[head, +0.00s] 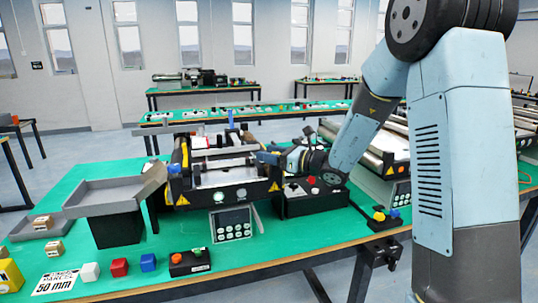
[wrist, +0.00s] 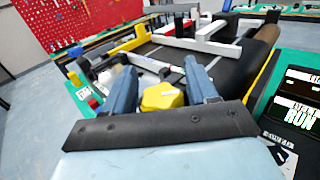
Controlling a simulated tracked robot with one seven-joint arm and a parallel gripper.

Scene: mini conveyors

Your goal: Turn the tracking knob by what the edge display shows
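The mini conveyor with yellow side parts (head: 178,160) stands on the green bench, and its dark belt (wrist: 160,62) fills the upper wrist view. A yellow lobed knob (wrist: 162,97) shows between my gripper's two blue fingers (wrist: 158,72). The fingers are apart, with the knob's sides close to them; contact is not clear. In the head view my gripper (head: 264,155) reaches left to the conveyor's right side, and the knob is hidden there. A grey display unit (head: 233,222) stands in front of the conveyor.
A grey sloped tray (head: 110,192) on a black block stands left of the conveyor. Small blocks, a "50 mm" parcel sign (head: 57,281) and a black button box (head: 190,263) lie along the front edge. A black control box (head: 312,198) sits under my wrist.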

